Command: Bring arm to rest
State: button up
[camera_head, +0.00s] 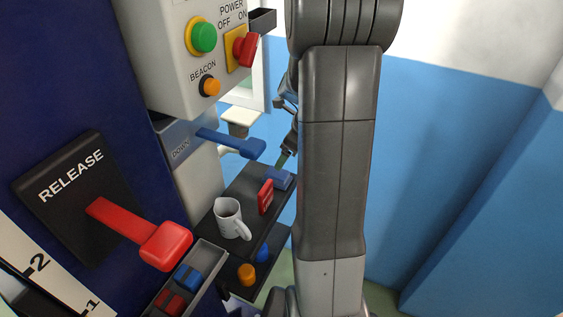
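My arm stands upright through the middle of the head view, its dark grey links covering much of the scene behind. A small part of my gripper (288,150) shows at the left edge of the arm, near the far end of a dark shelf. The rest of it is hidden behind the arm, and I cannot tell whether its fingers are open or shut. I see nothing clearly held.
Left stand a control box (165,60) with buttons, a red RELEASE lever (165,246) and a blue lever (240,146). A dark shelf (262,236) holds a white mug (229,217) and a red box (266,197). A tray (212,262) holds coloured blocks. Right of my arm is clear.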

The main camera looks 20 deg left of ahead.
aim_at(275, 171)
jog(key=shift+v, duration=0.95)
jog(key=shift+f, duration=0.1)
jog(key=x, duration=1.2)
jog(key=shift+w+r, duration=0.1)
jog(key=shift+r, duration=0.2)
jog(key=shift+b+v, duration=0.3)
jog(key=shift+v, duration=0.55)
jog(key=shift+a+r, duration=0.1)
jog(key=shift+a, duration=0.05)
